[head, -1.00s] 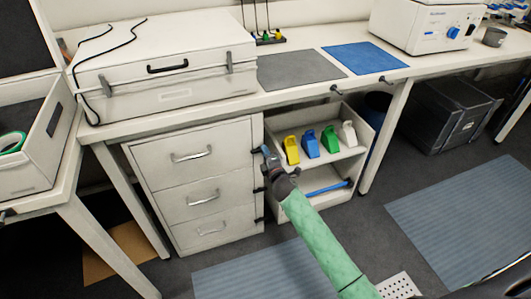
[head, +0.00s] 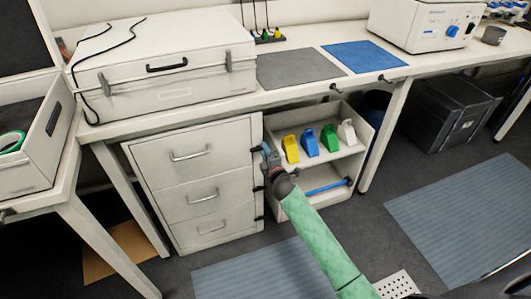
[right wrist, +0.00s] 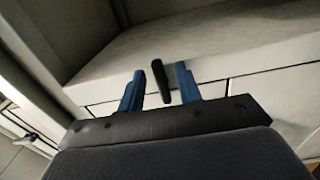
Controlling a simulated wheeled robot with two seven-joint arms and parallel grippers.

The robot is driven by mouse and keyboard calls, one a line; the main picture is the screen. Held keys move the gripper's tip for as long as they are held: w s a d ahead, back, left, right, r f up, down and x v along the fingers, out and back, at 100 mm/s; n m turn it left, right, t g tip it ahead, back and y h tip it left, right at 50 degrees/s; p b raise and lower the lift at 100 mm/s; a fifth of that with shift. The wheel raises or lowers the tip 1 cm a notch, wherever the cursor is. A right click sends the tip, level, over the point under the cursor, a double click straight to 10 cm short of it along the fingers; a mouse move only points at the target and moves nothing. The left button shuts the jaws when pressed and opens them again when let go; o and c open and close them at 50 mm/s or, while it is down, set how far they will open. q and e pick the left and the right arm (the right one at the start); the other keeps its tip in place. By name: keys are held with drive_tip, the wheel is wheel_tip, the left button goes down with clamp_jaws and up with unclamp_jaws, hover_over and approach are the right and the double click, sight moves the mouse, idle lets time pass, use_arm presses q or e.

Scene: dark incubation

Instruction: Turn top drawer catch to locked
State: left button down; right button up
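The white drawer cabinet (head: 190,180) stands under the bench, with its top drawer (head: 185,142) shut. My right gripper (head: 266,150) is at the cabinet's upper right front edge, in front of the top drawer's catch, which it hides in the head view. In the right wrist view, a dark bar-shaped catch (right wrist: 161,82) stands between the two blue fingers of my right gripper (right wrist: 160,68). The fingers are apart, with a visible gap on each side of the catch. My left gripper is not in view.
Similar dark catches sit by the middle drawer (head: 258,190) and bottom drawer (head: 259,218). An open shelf (head: 345,165) with yellow, blue, green and white scoop-like items stands right of the cabinet. The bench top (head: 235,105) overhangs the cabinet.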

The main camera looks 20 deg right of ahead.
drive_tip(key=shift+s, duration=0.1)
